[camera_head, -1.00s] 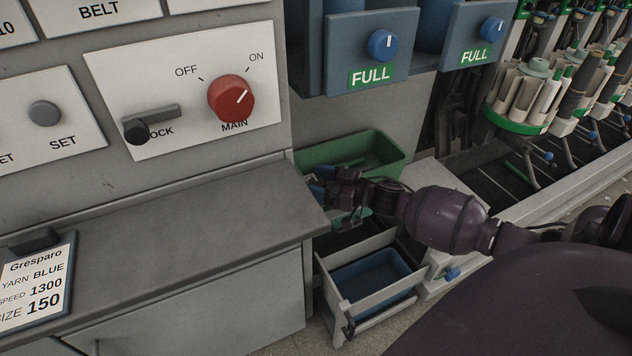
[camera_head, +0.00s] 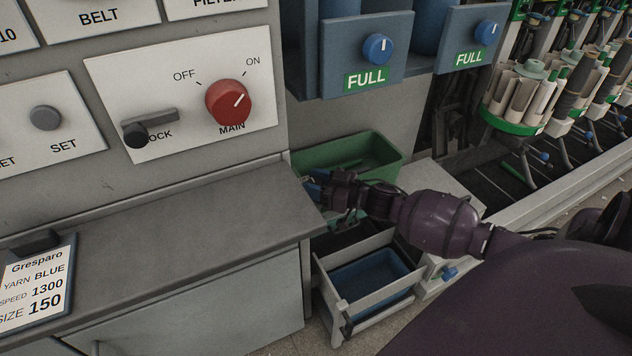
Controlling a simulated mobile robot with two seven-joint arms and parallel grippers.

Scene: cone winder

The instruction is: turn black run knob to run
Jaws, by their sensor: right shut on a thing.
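No knob marked run shows in the head view. My right gripper (camera_head: 316,184) is in front of the green bin, beside the right end of the grey ledge, well below and right of the red main knob (camera_head: 229,102). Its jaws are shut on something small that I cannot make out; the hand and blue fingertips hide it. The red knob's white line points toward ON. A black lever (camera_head: 150,127) beside it lies over the lock label, its arm pointing right. My left gripper is not in view.
The grey ledge (camera_head: 190,215) juts out below the panel, with an order card (camera_head: 35,283) at its left. A green bin (camera_head: 380,160) and an open drawer with a blue tray (camera_head: 370,281) are close to my right arm. Blue knobs (camera_head: 377,49) are above.

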